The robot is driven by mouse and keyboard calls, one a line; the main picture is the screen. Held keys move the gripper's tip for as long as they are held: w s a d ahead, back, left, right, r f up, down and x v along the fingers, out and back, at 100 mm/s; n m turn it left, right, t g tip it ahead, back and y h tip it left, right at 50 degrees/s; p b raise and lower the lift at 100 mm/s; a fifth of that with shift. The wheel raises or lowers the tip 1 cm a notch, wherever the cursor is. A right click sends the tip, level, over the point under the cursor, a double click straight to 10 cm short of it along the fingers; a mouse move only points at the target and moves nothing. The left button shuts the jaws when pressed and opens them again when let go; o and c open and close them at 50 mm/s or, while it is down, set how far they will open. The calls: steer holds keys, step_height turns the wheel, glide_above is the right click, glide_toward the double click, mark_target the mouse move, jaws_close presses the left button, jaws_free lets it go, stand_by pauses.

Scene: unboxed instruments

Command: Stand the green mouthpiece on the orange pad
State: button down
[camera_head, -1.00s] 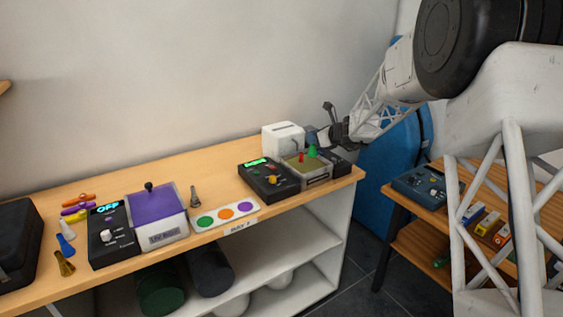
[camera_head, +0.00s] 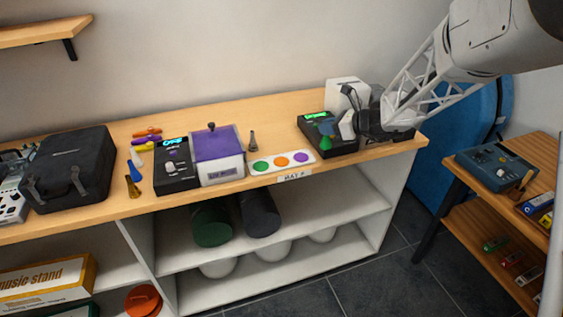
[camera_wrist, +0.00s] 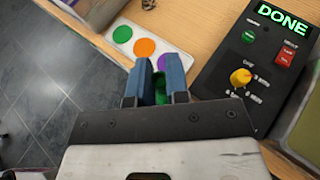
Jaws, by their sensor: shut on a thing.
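The green mouthpiece (camera_head: 326,144) is held below the blue fingertips of my gripper (camera_head: 327,131). In the wrist view, a green part of it (camera_wrist: 159,88) shows between the two blue fingers (camera_wrist: 157,75), which hide most of it. The orange pad (camera_head: 281,161) is the middle circle on a white strip at the shelf top's front edge, and it is bare. It also shows in the wrist view (camera_wrist: 144,47), beyond the fingertips. My gripper is to the right of the pad in the head view, over the black timer box.
A green pad (camera_head: 261,166) and a purple pad (camera_head: 301,157) flank the orange one, both bare. The black timer box (camera_wrist: 262,62) reads DONE. A small dark mouthpiece (camera_head: 253,141) stands behind the strip. The purple-lidded box (camera_head: 218,170) is to the left.

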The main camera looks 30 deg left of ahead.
steer(key=s+a+f+n+g, duration=0.1)
steer(key=s+g, duration=0.1)
steer(key=s, duration=0.6)
steer(key=s+a+f+n+g, duration=0.1)
steer(key=s+a+n+g, duration=0.1)
steer(key=s, duration=0.6)
steer(key=shift+s+a+n, duration=0.2)
steer(key=shift+s+n, duration=0.1)
steer(key=shift+s, duration=0.1)
steer(key=shift+f+g, duration=0.1)
steer(key=shift+g, duration=0.2)
steer(key=w+a+f, duration=0.1)
steer(key=w+a, duration=0.9)
steer(key=w, duration=0.2)
steer(key=shift+w+f, duration=0.25)
steer(key=shift+w, duration=0.1)
steer(key=shift+f, duration=1.75)
steer(key=shift+f, duration=0.1)
steer(key=c, duration=1.1)
jaws_free()
